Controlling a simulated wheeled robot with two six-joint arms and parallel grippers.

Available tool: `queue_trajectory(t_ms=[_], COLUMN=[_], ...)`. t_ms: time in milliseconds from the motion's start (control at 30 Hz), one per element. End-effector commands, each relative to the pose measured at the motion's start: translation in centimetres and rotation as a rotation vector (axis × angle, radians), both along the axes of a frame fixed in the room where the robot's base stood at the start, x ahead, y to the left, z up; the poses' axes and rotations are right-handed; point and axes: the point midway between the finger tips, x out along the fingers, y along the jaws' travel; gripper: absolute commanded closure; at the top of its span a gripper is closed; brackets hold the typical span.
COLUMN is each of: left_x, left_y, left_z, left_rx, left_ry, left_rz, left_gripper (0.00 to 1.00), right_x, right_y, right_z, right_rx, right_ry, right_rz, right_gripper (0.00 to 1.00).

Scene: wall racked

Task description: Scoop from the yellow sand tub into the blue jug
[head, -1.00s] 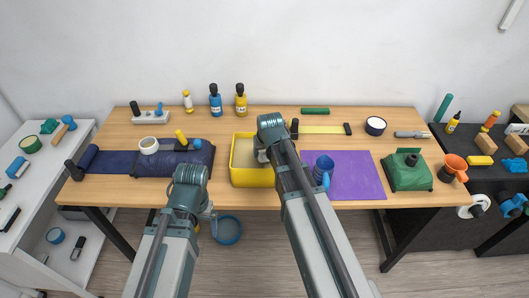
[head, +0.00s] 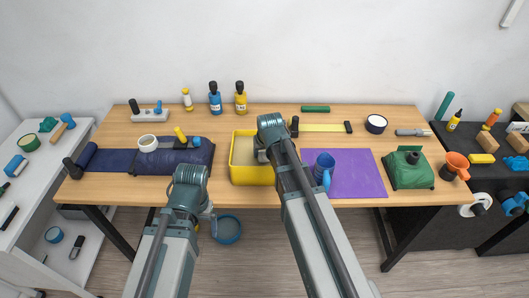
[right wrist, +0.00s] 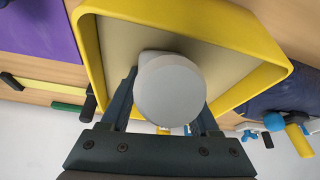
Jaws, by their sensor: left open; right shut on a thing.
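The yellow sand tub (head: 252,176) stands at the front middle of the table, with pale sand (head: 243,150) inside. My right gripper (head: 262,155) is over the tub, partly hidden by its own arm. In the right wrist view it is shut on a pale grey scoop (right wrist: 170,90), whose round end shows between the fingers against the sand. I cannot tell how deep the scoop sits or whether it holds sand. The blue jug (head: 324,167) stands upright on the purple mat (head: 358,174), right of the tub. My left gripper (head: 210,215) is open and empty before the table's front edge.
A dark blue cloth (head: 185,157) with a white roll (head: 148,142) lies left of the tub. Bottles (head: 215,102) stand at the back. The mat's right part is clear.

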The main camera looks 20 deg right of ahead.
Motion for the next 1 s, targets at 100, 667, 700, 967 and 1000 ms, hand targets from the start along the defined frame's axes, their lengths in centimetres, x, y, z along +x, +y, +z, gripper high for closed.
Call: queue_trajectory(t_ms=[100, 667, 700, 967, 1000], left_x=[0.0, 0.0, 0.0, 0.0, 0.0], left_y=[0.0, 0.0, 0.0, 0.0, 0.0], left_z=[-0.2, -5.7, -5.8, -5.8, -5.8], left_rx=[0.0, 0.0, 0.0, 0.0, 0.0], left_ry=[0.0, 0.0, 0.0, 0.0, 0.0], left_rz=[0.0, 0.0, 0.0, 0.0, 0.0], left_gripper=[0.08, 0.08, 0.08, 0.08, 0.08], right_x=[0.0, -1.0, -0.9, -0.9, -0.9], right_y=[0.0, 0.1, 0.1, 0.1, 0.1], right_z=[-0.1, -0.2, -0.1, 0.1, 0.1], right_rx=[0.0, -0.046, -0.046, -0.047, -0.047], right_ry=[-0.003, -0.421, -0.434, -0.445, -0.444], right_rz=[0.0, 0.0, 0.001, 0.0, 0.0], right_gripper=[0.94, 1.0, 1.0, 1.0, 1.0])
